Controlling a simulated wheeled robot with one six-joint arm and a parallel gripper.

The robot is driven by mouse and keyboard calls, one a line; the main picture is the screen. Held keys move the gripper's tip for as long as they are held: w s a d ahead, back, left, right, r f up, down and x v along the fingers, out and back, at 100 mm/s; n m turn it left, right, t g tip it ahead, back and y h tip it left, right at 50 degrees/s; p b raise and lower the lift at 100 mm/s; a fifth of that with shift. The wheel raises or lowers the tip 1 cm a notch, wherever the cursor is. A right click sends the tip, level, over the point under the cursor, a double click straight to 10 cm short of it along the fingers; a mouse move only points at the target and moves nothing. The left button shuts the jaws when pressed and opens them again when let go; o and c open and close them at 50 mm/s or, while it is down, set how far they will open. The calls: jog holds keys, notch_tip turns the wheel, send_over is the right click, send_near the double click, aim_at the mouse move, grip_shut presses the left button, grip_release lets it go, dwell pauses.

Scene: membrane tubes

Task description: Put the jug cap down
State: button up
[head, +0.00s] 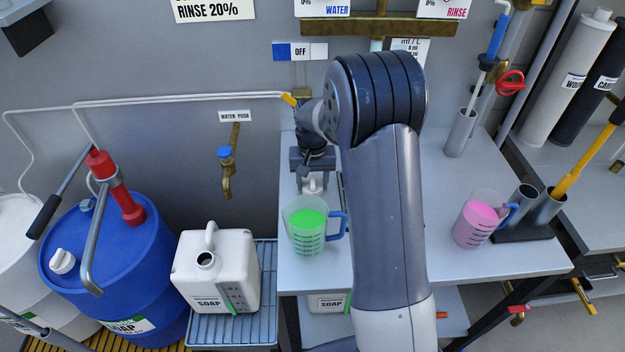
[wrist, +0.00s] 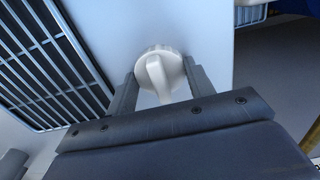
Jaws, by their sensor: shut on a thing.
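My gripper (head: 311,172) is over the left back part of the table, pointing down. It is shut on the white jug cap (wrist: 159,72), which sits between the two fingers in the wrist view, its raised grip bar showing. In the head view the cap (head: 313,186) is partly hidden by the gripper, close to the table top; I cannot tell whether it touches. The white soap jug (head: 213,272) stands on the wire rack at left, its mouth open and uncapped.
A measuring cup of green liquid (head: 307,228) stands just in front of my gripper. A cup of pink liquid (head: 477,219) and metal tubes (head: 544,212) are at the table's right. A dark slatted grate (wrist: 50,60) lies beside the cap. The wire rack (head: 266,275) adjoins the table (head: 470,275).

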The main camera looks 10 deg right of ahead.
aim_at(313, 179)
jog(key=o, duration=0.9)
jog(key=shift+f, duration=0.1)
jog(key=shift+o, duration=0.2)
notch_tip(313, 179, up, 12)
notch_tip(313, 179, down, 12)
jog(key=shift+r, duration=2)
